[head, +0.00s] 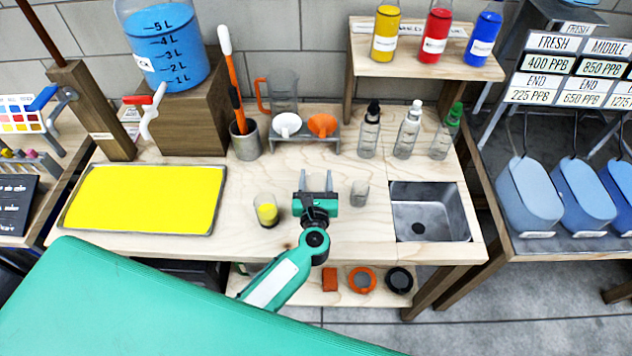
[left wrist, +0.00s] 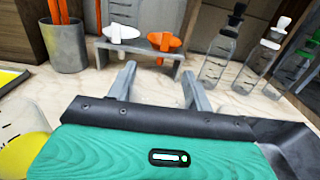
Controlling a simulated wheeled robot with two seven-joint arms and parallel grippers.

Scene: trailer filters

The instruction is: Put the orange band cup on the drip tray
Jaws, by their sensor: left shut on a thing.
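My left gripper (head: 316,178) is over the middle of the wooden bench, its two fingers apart and pointing to the back. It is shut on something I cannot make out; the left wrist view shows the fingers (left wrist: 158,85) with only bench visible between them. No orange band shows clearly on any cup. A clear cup with yellow in it (head: 266,212) stands left of the gripper; its yellow also shows in the left wrist view (left wrist: 22,158). A small clear cup (head: 360,191) stands just right. A flat yellow tray with a metal rim (head: 140,233), perhaps the drip tray, lies at left.
A grey stand (head: 306,136) with white and orange funnels is behind the gripper. A grey pot (head: 246,141) holds brushes. A blue water tank (head: 163,50) sits on a wooden block.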

